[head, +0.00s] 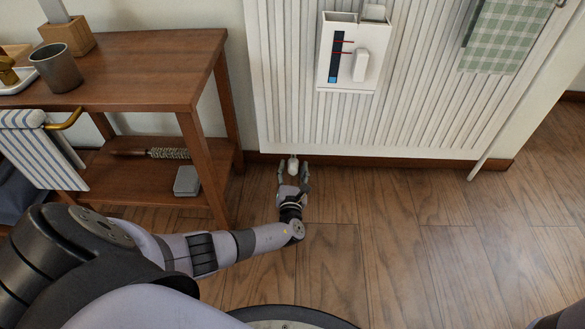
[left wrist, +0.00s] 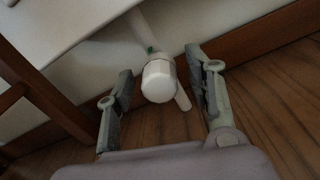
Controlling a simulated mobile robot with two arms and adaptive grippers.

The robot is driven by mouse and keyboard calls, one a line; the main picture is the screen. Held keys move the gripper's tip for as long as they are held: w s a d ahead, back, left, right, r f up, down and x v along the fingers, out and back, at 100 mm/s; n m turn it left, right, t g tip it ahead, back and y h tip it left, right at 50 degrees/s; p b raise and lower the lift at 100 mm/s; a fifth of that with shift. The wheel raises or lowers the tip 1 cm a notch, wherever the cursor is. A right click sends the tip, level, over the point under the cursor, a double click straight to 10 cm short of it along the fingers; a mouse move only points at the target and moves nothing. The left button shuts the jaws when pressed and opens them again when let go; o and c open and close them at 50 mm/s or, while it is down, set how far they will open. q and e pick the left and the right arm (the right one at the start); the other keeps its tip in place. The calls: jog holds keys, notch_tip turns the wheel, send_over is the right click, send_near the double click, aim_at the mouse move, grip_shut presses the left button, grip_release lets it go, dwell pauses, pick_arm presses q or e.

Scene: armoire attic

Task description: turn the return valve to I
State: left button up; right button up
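The return valve (head: 293,164) is a small white knob under the lower left corner of the white radiator (head: 270,100). In the left wrist view the valve (left wrist: 159,82) has a rounded white end, a small green mark at its top and a white lever or pipe to its lower right. My left gripper (head: 294,172) is open in front of the valve. In the left wrist view its two fingers (left wrist: 160,92) stand on either side of the knob, with a gap on both sides. I cannot make out the I marking. My right gripper is not in view.
A wooden side table (head: 150,65) with a lower shelf stands left of the radiator. A grey box (head: 187,181) and a brush (head: 165,153) lie on that shelf. A white holder (head: 349,55) hangs on the radiator. The wooden floor to the right is clear.

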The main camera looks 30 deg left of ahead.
pick_arm(q)
jog(key=c, duration=1.1)
jog(key=shift+n, duration=0.3)
jog(key=n+b, duration=0.3)
jog(key=n, duration=0.2)
jog(key=shift+f, duration=0.15)
jog(key=n+b, duration=0.3)
jog(key=n, duration=0.2)
jog(key=shift+n, duration=0.3)
jog(key=n, duration=0.2)
jog(key=shift+n+b, duration=0.35)
jog(key=shift+n, duration=2.25)
